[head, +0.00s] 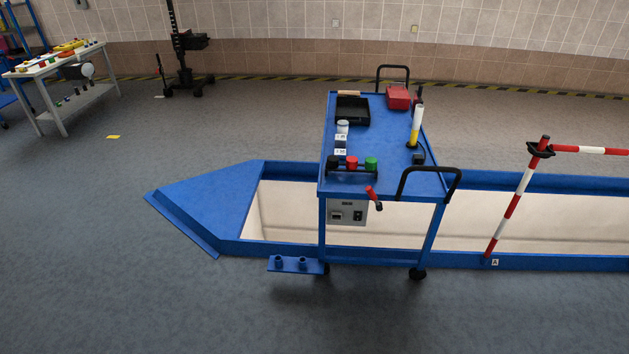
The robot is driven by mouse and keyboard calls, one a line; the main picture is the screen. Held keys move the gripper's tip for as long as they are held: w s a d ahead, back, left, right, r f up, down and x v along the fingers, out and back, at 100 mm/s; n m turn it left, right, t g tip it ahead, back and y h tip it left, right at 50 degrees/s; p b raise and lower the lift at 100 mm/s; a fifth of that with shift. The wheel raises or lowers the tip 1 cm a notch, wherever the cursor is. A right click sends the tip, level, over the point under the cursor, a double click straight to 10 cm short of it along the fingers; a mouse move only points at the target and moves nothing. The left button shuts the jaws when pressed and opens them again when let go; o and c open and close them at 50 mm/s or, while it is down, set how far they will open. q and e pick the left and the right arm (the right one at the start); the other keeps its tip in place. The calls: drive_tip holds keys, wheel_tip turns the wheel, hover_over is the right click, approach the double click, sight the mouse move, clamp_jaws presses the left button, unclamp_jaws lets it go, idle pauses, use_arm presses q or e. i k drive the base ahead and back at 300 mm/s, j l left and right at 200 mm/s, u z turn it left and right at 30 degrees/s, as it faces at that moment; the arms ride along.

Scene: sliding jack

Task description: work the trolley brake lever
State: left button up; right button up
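A blue trolley (384,184) stands in the middle of the head view, across a pit with a blue rim. A short lever with a red grip (371,192) and a dark end sits at the trolley's near side, just below the top edge. It is tilted, its red end up and to the left. It looks like the brake lever, but no label on it can be read. A grey control box (347,212) is to its left, and a black push handle (429,171) to its right. Neither of my grippers is in view.
The trolley top carries a black tray (352,111), a red box (398,97) and a white-yellow lamp (416,126). A red-white barrier (513,205) stands at right. A workbench (62,85) is far left. The floor before the trolley is clear, except for a low blue bracket (296,265).

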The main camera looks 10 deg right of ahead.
sight(379, 206)
drive_tip(key=i+j+u, duration=0.55)
drive_tip(key=i, duration=0.3)
drive_tip(key=i+u, duration=0.3)
drive_tip(key=i+j+z, duration=0.1)
drive_tip(key=i+z, duration=0.35)
drive_tip(key=i+j+z, duration=0.4)
drive_tip(key=i, duration=0.15)
drive_tip(key=l, duration=0.1)
